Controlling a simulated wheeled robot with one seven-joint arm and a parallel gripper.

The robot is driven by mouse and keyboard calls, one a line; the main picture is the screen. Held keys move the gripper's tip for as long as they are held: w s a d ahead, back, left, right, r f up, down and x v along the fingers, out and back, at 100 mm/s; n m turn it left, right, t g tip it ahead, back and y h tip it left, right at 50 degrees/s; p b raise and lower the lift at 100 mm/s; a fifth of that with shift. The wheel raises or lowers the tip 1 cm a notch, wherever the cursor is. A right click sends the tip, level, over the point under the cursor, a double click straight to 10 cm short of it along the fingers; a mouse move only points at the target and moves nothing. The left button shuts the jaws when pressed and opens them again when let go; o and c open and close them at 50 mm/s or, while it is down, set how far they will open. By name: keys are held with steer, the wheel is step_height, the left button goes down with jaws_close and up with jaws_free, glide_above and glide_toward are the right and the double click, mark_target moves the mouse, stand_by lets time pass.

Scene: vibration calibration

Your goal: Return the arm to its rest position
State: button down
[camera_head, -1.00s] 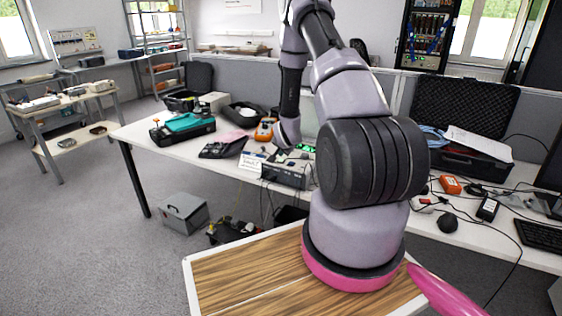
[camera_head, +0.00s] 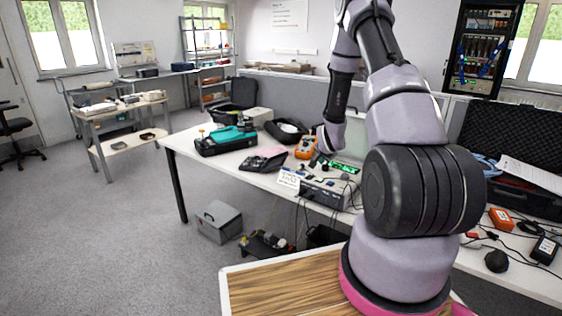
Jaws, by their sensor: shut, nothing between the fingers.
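My arm rises from its pink-ringed base on the wood-topped surface at the lower right, arches up past the top of the picture and comes down again over the white workbench (camera_head: 215,170). The wrist is lilac, and below it my gripper (camera_head: 317,159) shows small and dark. It is shut with nothing visible in it. It hangs close to the grey instrument box (camera_head: 322,189) with a green-lit display (camera_head: 345,168). I cannot tell whether it touches anything there. The fingertips are hard to make out.
An orange meter (camera_head: 305,148), a teal-and-black case (camera_head: 226,140) and a black tray (camera_head: 264,160) lie on the bench. An open foam-lined case (camera_head: 515,140) stands at the right. A grey box (camera_head: 218,222) sits on the floor. Open floor lies at the left.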

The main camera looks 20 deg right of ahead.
steer(key=s+a+r+n+y, duration=0.1)
steer(key=s+a+r, duration=0.2)
steer(key=r, duration=0.6)
steer(key=s+a+r+n, duration=0.1)
steer(key=s+a+r, duration=0.2)
steer(key=r, duration=0.7)
steer(key=s+a+r+n+y, duration=0.1)
steer(key=s+a+r+n, duration=0.15)
steer(key=r, duration=0.65)
steer(key=s+a+r+n+y, duration=0.1)
steer(key=s+a+r, duration=0.2)
steer(key=s, duration=0.6)
steer(key=s+a+r+n+g, duration=0.1)
steer(key=s+a+r, duration=0.2)
steer(key=s, duration=0.6)
steer(key=s+a+r+n+y, duration=0.1)
steer(key=s+a+r, duration=0.2)
steer(key=s+r, duration=0.3)
steer(key=s, duration=0.3)
steer(key=shift+s+n+g+y, duration=0.15)
steer(key=shift+n+g+y, duration=0.15)
steer(key=shift+n, duration=0.05)
